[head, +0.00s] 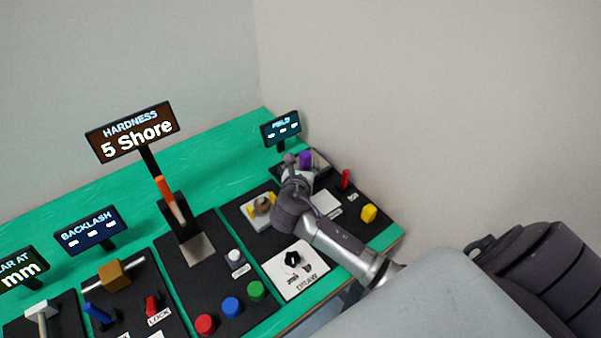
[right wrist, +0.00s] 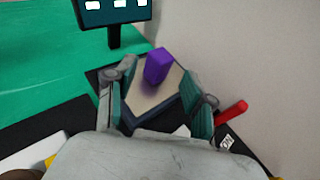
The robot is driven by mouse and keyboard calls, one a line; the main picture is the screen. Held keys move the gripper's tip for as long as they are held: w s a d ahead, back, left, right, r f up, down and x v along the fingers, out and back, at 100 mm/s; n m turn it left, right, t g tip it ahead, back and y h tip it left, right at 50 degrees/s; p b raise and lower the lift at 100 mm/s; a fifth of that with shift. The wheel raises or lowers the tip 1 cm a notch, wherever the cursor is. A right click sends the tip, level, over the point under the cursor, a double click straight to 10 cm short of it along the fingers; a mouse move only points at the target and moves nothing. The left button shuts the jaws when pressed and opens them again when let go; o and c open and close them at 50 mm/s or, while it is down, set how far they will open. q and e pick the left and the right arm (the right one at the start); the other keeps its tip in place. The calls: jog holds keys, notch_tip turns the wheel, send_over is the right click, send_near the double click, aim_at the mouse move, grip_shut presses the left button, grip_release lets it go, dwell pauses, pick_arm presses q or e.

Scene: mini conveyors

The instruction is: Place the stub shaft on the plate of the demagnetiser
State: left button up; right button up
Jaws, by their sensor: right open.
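A purple block-shaped piece (right wrist: 157,67), possibly the stub shaft, stands on the beige plate (right wrist: 147,104) of the demagnetiser. The piece also shows in the head view (head: 306,159), just beyond the right gripper. My right gripper (head: 297,166) is open above the near part of the plate. In the right wrist view its fingers (right wrist: 158,92) are spread to either side, with the purple piece beyond and apart from them. The piece's underside contact is not clear. My left gripper is not in view.
The FIELD display (head: 281,129) stands behind the plate. A red lever (head: 345,179) and a yellow knob (head: 369,213) are to its right. A holder with yellow sides (head: 259,211) is left of my wrist. The HARDNESS station (head: 132,132) stands further left. A wall borders the right side.

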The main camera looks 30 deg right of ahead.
jog(key=v, duration=0.5)
jog(key=shift+s+a+r, duration=0.15)
jog(key=shift+s+a, duration=0.05)
jog(key=shift+s, duration=0.05)
